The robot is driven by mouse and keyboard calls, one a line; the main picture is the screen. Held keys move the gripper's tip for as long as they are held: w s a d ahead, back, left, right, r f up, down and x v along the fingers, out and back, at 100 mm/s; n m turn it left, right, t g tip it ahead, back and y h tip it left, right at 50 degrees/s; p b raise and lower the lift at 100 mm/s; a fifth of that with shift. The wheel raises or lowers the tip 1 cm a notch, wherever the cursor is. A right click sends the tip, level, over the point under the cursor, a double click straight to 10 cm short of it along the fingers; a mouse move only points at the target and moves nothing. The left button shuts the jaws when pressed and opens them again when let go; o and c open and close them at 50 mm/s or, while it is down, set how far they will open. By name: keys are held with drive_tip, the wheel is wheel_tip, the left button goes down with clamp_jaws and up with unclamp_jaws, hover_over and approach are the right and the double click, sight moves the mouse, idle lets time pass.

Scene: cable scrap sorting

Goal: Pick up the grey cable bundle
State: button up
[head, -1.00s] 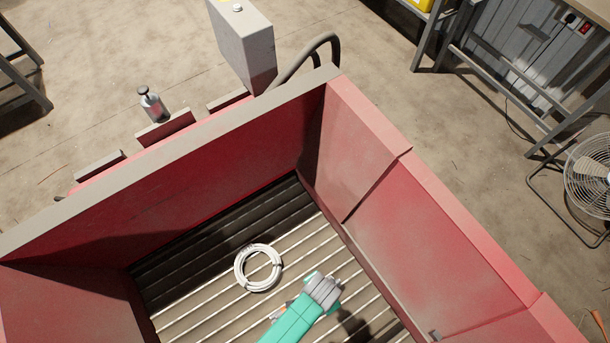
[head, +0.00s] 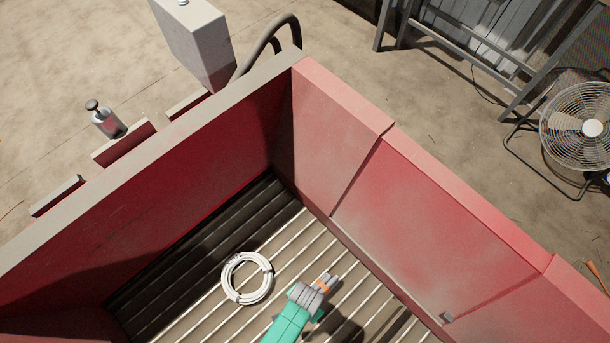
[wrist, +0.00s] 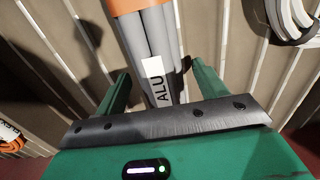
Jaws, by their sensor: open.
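The grey cable bundle (wrist: 150,42) shows in the wrist view as several parallel grey cables with an orange band and a white label reading "ALU". It lies lengthwise between the green fingers of my gripper (wrist: 161,76), with a visible gap on the left side. My gripper is open and not closed on it. In the head view my gripper (head: 305,298) is low over the slatted floor of the red bin, and the bundle's orange band (head: 322,286) shows just beyond it. My gripper hides much of the bundle there.
A white cable coil (head: 247,278) lies on the bin floor left of my gripper; it also shows in the wrist view (wrist: 290,18). The red bin walls (head: 440,220) rise around. An orange item (wrist: 10,135) shows at the lower left of the wrist view.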

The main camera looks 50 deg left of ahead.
drive_tip(key=shift+f, duration=0.15)
clamp_jaws()
drive_tip(key=shift+r+p, duration=0.2)
drive_tip(key=shift+p, duration=0.15)
drive_tip(key=shift+r, duration=0.25)
wheel_tip(320, 180, up, 3)
drive_tip(key=p, duration=0.2)
drive_tip(key=shift+r+p, duration=0.15)
drive_tip(key=shift+p, duration=0.25)
drive_tip(key=s+d+p, duration=0.1)
drive_tip(key=d, duration=0.4)
drive_tip(key=s+d+p, duration=0.1)
drive_tip(key=d, duration=0.4)
drive_tip(key=s+d+r+p, duration=0.1)
drive_tip(key=d, duration=0.4)
drive_tip(key=shift+s+d, duration=0.3)
drive_tip(key=shift+s, duration=0.05)
